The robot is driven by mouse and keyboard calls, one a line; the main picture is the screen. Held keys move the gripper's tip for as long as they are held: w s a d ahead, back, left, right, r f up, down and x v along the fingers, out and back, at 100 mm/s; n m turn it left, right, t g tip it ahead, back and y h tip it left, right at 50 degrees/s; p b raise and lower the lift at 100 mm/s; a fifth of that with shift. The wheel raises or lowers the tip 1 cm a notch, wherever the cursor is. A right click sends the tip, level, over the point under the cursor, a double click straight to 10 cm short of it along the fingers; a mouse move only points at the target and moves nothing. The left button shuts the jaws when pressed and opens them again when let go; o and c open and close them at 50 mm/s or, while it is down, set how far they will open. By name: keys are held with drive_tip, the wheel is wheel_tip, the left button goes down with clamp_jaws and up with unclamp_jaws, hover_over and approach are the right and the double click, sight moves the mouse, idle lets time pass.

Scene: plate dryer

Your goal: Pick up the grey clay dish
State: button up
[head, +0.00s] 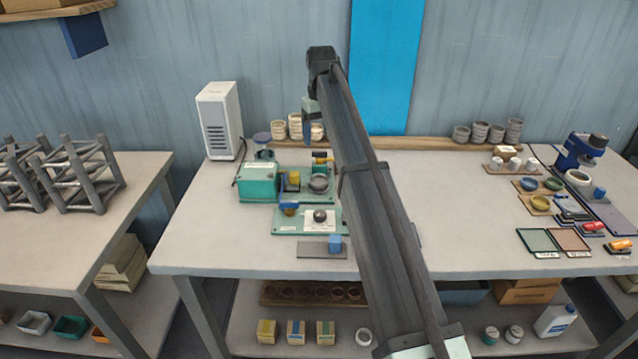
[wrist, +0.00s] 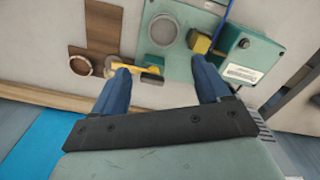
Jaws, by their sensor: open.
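One round piece (wrist: 163,29) sits on the teal plate of the dryer and also shows in the head view (head: 319,183). The other round dish (wrist: 80,66) lies on a brown board, hidden behind my arm in the head view. My gripper (wrist: 162,76) is open, with its blue fingers apart and nothing held. It hangs above the back of the bench in the head view (head: 308,136), short of both pieces.
The teal dryer box (wrist: 250,60) stands beside the plate, with a yellow block (wrist: 200,42) near it. A yellow and black part (wrist: 140,68) lies below my fingers. Stacked pale cups (head: 295,127) and a white unit (head: 219,120) stand at the back. The front centre bench is mostly clear.

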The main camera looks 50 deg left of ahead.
hover_over(319, 182)
wheel_tip(319, 182, down, 8)
drive_tip(key=shift+w+f, duration=0.1)
drive_tip(key=shift+f, duration=0.15)
drive_tip(key=shift+s+f, duration=0.2)
drive_tip(key=shift+f, duration=2.4)
drive_tip(key=shift+c, duration=0.4)
drive_tip(key=c, duration=0.8)
drive_tip(key=shift+c, duration=0.2)
drive_tip(key=shift+r, duration=0.1)
